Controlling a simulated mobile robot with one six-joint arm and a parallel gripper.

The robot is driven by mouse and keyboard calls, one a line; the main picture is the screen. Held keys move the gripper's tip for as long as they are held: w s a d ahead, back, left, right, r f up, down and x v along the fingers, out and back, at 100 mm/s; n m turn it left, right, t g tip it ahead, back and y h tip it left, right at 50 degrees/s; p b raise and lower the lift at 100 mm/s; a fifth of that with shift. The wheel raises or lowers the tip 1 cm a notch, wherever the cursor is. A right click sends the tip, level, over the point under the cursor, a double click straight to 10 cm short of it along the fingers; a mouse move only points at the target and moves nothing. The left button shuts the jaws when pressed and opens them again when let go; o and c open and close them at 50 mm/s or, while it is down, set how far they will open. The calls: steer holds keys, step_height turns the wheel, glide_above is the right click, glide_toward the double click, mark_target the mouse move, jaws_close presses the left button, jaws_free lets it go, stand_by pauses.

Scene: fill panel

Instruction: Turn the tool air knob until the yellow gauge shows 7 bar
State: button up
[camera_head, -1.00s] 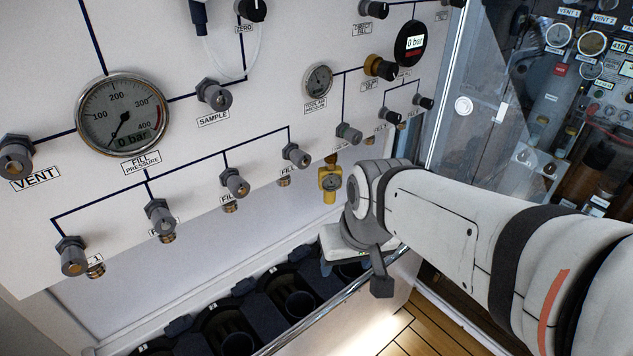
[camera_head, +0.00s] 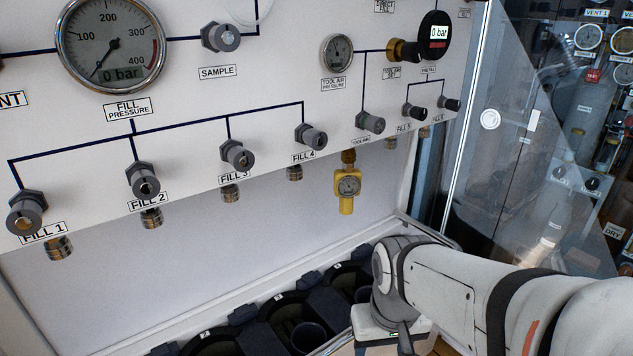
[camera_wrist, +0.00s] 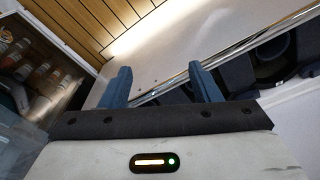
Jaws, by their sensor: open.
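The tool air knob (camera_head: 370,122) is a grey knob on the right part of the white panel, above a label that seems to read TOOL AIR. The yellow gauge (camera_head: 348,186) hangs from a brass fitting below the panel edge; its small dial is too small to read. My gripper is low in the head view, below and right of the yellow gauge, its fingers hidden there. Neither knob nor yellow gauge shows there.
The knobs FILL 1 (camera_head: 27,211) to FILL 4 (camera_head: 311,136) run along the panel's lower edge. The tool air pressure gauge (camera_head: 337,52) sits above. Dark holders and a metal rail (camera_wrist: 170,82) lie below. A glass door (camera_head: 500,130) stands at the right.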

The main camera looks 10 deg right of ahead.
mark_target(418, 53)
stand_by(0.4)
steer(key=w+a+r+m+t+y+p, duration=0.1)
steer(key=w+r+m+y+p, duration=0.25)
steer(key=r+m+p, duration=0.35)
steer(key=w+a+r+m+t+y+p, duration=0.1)
steer(key=w+r+m+y+p, duration=0.3)
steer(key=r, duration=0.4)
steer(key=w+r+m+t+y+p, duration=0.2)
steer(key=w+r+m+p, duration=0.15)
steer(key=r+p, duration=0.4)
steer(key=w+d+r+m+t+h+p, duration=0.1)
steer(key=w+d+r+m+t+p, duration=0.45)
steer(key=d+r, duration=0.35)
steer(key=w+d+r+m+t+h+p, duration=0.1)
steer(key=w+d+r+m+t+p, duration=0.55)
steer(key=r, duration=0.45)
steer(key=shift+m+g, duration=0.35)
steer(key=shift+g, duration=0.15)
steer(key=x, duration=0.7)
steer(key=shift+w+d+f, duration=0.1)
steer(key=shift+d+f, duration=0.2)
steer(key=shift+d, duration=0.05)
